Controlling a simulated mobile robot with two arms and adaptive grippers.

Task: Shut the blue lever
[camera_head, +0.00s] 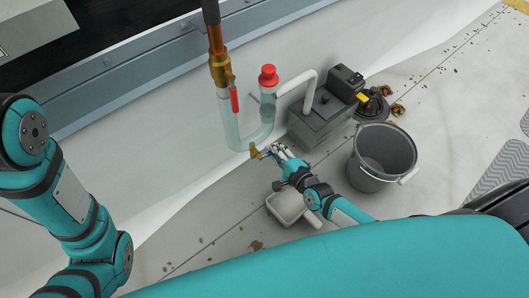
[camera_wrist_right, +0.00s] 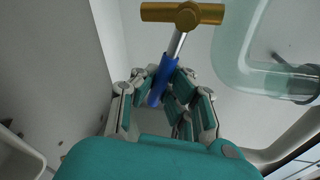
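The blue lever (camera_wrist_right: 163,78) sits on a brass valve (camera_wrist_right: 185,14) and slants down between the fingers of my right gripper (camera_wrist_right: 166,76) in the right wrist view. The pads lie close on both sides of it; I cannot tell whether they press on it. In the head view my right gripper (camera_head: 278,151) is beside the brass valve (camera_head: 256,151) at the bottom of the clear pipe. Only a small bit of the blue lever (camera_head: 267,154) shows there. My left arm is at the left of the head view; its gripper is out of view.
A grey pump box (camera_head: 318,117), a dark bucket (camera_head: 381,157) and a pale tray (camera_head: 290,207) are nearby. The white wall is close behind.

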